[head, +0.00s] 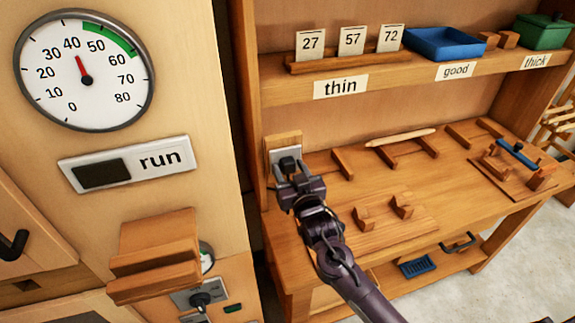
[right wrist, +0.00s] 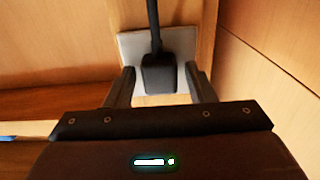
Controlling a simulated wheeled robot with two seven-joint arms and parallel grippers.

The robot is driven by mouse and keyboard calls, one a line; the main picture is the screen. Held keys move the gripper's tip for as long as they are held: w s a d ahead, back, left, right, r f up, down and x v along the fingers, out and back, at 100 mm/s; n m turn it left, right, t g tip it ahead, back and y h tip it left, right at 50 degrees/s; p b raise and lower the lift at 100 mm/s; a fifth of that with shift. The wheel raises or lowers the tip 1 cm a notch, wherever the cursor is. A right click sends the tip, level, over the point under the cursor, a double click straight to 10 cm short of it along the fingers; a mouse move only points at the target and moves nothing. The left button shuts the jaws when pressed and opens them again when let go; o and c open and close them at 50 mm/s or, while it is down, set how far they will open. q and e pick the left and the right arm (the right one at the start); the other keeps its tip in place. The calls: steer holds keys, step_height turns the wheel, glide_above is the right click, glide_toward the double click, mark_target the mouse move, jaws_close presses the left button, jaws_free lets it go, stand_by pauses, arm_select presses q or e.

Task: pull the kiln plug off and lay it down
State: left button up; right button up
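The black kiln plug (head: 288,164) sits in a light grey socket plate (head: 277,156) on a wooden block at the left end of the workbench. It also shows in the right wrist view (right wrist: 159,75), with a black cord rising from it. My right gripper (head: 287,180) is at the plug. In the right wrist view its fingers (right wrist: 160,84) stand on either side of the plug, with a narrow gap at each side, so it is open. The plug's lower end is partly hidden by the gripper body. My left gripper is not in view.
The workbench (head: 345,190) holds wooden rests and a pale stick (head: 400,137). A shelf above carries number cards, a blue tray (head: 445,43) and a green box (head: 541,32). The kiln cabinet with a gauge (head: 85,70) and run sign (head: 125,164) stands left.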

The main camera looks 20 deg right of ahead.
jaws_close()
steer(key=shift+s+f, duration=0.1)
steer(key=shift+s, duration=0.1)
steer(key=shift+s+r+p, duration=0.2)
steer(key=shift+s+p, duration=0.35)
steer(key=shift+s, duration=0.15)
steer(key=shift+s+d+f+p, duration=0.1)
steer(key=shift+s+p, duration=1.05)
steer(key=shift+s, duration=0.95)
